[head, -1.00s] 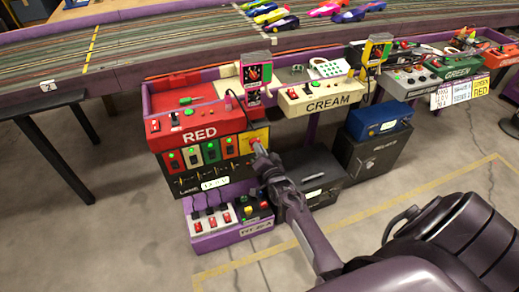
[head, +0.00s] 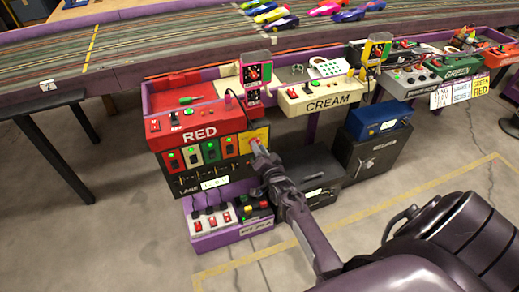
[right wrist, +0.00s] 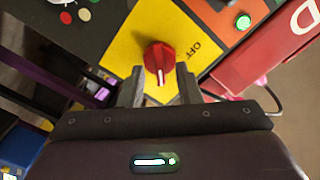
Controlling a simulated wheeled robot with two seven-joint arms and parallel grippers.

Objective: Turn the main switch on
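The main switch is a red rotary knob (right wrist: 159,58) on a yellow plate (right wrist: 120,48), with the word OFF beside it. In the head view the plate (head: 262,133) is at the right end of the red control box's front. My right gripper (right wrist: 160,88) is open, with one finger on each side of the knob's lower part and small gaps showing. Whether either finger touches the knob I cannot tell. In the head view my right gripper (head: 259,151) reaches the plate and hides part of the knob. My left gripper is not in view.
The red box (head: 195,118) carries several switches with green lights. A purple power strip (head: 235,229) and a black case (head: 315,168) stand below it. The cream box (head: 325,103) is to the right. The slot track (head: 150,48) runs behind. Open floor lies in front.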

